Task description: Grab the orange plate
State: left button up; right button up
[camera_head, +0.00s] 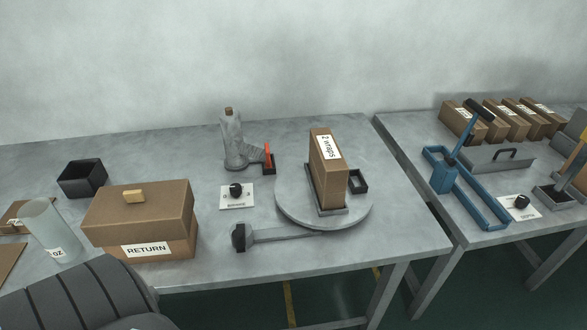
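A small, thin orange piece (268,154) stands upright in a small black holder (269,167) near the back middle of the left table. It is the only orange plate-like thing I see, and it is small in the picture. A grey bottle-shaped device (231,140) stands just left of it, with its side part close to the orange piece; I cannot tell whether they touch. A dark ribbed part of my own body fills the lower left corner. Neither of my grippers shows.
A round grey turntable (290,207) with a tall cardboard box (325,165) stands to the right. A RETURN box (140,219), a black bin (82,178) and a clear cup (48,230) are at left. A second table (470,232) holds blue tools and boxes.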

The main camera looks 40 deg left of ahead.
aim_at(268, 163)
jog(key=u, duration=1.4)
